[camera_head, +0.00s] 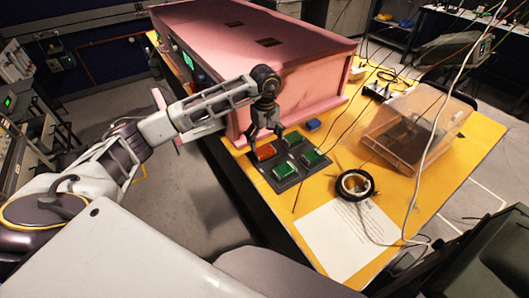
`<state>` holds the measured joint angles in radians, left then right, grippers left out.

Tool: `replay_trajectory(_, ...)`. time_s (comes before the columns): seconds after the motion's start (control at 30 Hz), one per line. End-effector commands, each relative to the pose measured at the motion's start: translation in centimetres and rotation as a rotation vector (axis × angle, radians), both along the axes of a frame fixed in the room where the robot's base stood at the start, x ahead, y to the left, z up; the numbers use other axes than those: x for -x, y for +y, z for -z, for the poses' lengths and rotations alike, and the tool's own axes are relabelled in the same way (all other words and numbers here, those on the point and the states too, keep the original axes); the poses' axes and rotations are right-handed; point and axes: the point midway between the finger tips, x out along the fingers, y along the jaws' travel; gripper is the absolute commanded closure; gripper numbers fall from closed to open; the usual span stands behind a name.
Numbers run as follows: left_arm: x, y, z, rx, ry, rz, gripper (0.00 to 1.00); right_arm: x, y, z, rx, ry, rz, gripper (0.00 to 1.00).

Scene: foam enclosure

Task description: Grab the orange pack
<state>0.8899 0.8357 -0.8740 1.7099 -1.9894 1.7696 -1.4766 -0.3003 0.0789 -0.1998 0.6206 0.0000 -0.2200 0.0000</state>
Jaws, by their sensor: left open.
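The orange pack (265,152) sits in the far-left slot of a dark tray (287,184) on the yellow table. Green packs show in the same tray: one at the near left (284,169), one at the right (311,157) and one at the back (292,138). My left gripper (265,140) points down over the orange pack with its fingers apart and nothing between them. One finger is close to the pack's left side; I cannot tell whether it touches. My right gripper is not in view.
A large pink foam box (255,40) stands right behind the tray. A small blue block (313,124) lies near its corner. A black ring-shaped roll (355,185), a white paper sheet (347,238) and a clear plastic bin (415,135) are to the right, with thin cables hanging across.

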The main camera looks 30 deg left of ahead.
Motion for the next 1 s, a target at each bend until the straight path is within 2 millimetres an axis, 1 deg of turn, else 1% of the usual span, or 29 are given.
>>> replay_trajectory(0.3,0.1,0.2,2.5,0.000,0.002,-0.001,0.12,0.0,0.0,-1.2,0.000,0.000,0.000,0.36)
replay_trajectory(0.5,0.0,0.1,4.3,-0.001,0.001,0.000,0.12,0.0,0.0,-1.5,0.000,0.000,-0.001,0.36)
replay_trajectory(0.63,0.1,0.1,4.8,0.000,0.000,0.001,0.12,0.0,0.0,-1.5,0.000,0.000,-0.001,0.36)
replay_trajectory(1.0,0.0,0.2,4.8,0.000,0.000,0.000,0.12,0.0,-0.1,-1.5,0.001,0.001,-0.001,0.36)
